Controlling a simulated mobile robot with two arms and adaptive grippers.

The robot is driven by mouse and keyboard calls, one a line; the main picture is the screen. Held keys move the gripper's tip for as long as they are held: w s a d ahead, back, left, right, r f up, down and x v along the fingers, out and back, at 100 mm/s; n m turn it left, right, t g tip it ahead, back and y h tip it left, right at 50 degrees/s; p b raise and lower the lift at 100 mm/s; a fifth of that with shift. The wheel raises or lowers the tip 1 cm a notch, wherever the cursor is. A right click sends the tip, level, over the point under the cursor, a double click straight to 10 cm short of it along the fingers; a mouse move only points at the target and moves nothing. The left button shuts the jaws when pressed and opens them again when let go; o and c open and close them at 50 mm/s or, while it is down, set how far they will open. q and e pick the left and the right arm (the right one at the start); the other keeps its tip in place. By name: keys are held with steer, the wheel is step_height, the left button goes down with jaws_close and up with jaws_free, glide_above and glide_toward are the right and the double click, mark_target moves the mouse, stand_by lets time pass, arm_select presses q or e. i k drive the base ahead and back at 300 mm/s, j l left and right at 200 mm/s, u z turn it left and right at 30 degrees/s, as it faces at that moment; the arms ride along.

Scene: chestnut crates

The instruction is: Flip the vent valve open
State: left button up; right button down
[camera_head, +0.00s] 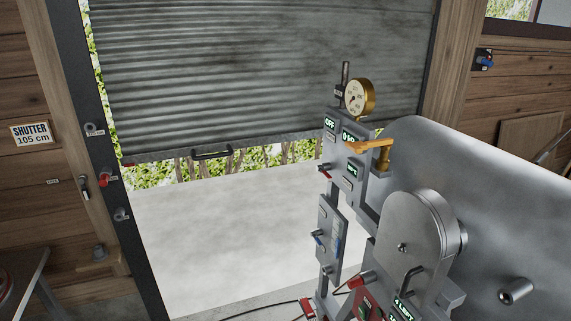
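A yellow-orange lever handle (370,145) sticks out to the right from the upper control panel (345,150), below a brass-rimmed gauge (360,97). Neither of my grippers shows in the head view.
A large grey metal drum (485,185) with a round cover (405,240) fills the right. A lower panel (332,228) carries small switches. A partly raised shutter (250,75) hangs over a doorway with clear concrete floor (230,230). A SHUTTER 105 cm sign (31,133) is on the left wall.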

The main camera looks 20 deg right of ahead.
mark_target(319, 168)
steer(key=i+z, duration=0.25)
steer(key=i, duration=0.2)
steer(key=i+j+z, duration=0.2)
steer(key=i, duration=0.25)
steer(key=i+j+z, duration=0.25)
steer(key=i, duration=0.2)
steer(key=i+j+z, duration=0.2)
steer(key=i, duration=0.25)
